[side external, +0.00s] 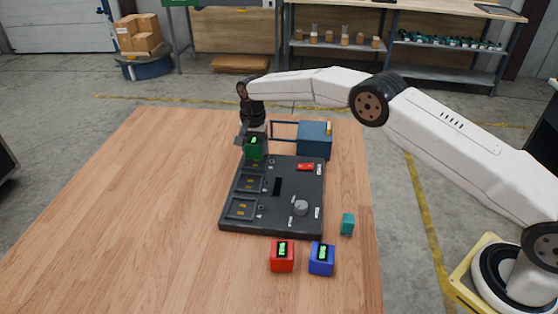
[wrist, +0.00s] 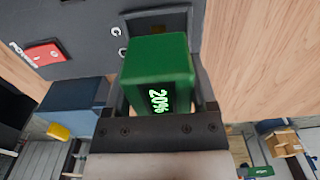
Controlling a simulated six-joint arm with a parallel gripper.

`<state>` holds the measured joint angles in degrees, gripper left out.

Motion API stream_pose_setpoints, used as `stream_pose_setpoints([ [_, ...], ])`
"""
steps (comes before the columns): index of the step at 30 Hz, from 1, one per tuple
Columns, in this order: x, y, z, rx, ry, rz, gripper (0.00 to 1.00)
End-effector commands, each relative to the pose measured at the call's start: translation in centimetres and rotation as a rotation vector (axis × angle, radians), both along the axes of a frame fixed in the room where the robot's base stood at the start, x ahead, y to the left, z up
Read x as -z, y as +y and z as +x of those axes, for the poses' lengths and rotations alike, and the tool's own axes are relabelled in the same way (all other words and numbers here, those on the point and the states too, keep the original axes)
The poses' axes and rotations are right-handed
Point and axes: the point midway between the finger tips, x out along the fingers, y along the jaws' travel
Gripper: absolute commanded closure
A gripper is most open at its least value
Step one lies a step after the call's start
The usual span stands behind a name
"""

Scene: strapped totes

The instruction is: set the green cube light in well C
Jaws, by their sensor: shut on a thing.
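The green cube light (side external: 254,149) is held in my gripper (side external: 252,143), over the far left end of the dark panel (side external: 282,226). In the wrist view the green cube (wrist: 155,62) sits between the fingers of my gripper (wrist: 160,85), its lit digits facing the camera. Well C (wrist: 160,22) is a square recess in the panel, with the letter C beside it. The cube hides part of that well in both views. The cube looks raised above the panel; the exact gap is hard to tell.
Two more wells (side external: 249,184) lie nearer along the panel's left side. The panel has a red switch (side external: 305,167) and a grey knob (side external: 301,208). A blue box (side external: 315,140) stands behind it. A red cube (side external: 282,256), blue cube (side external: 321,259) and teal block (side external: 347,224) stand nearby. The table's left is clear.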

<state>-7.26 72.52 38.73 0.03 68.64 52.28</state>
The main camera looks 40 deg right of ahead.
Motion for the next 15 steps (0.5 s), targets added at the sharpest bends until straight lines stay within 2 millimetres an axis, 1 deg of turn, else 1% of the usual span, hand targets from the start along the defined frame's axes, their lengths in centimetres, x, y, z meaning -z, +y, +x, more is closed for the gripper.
stream_pose_setpoints([
  [8, 0.01, 0.0, 0.03, 0.0, -0.001, 0.0, 1.0],
  [15, 0.44, 0.0, 0.03, 0.0, -0.001, 0.0, 1.0],
])
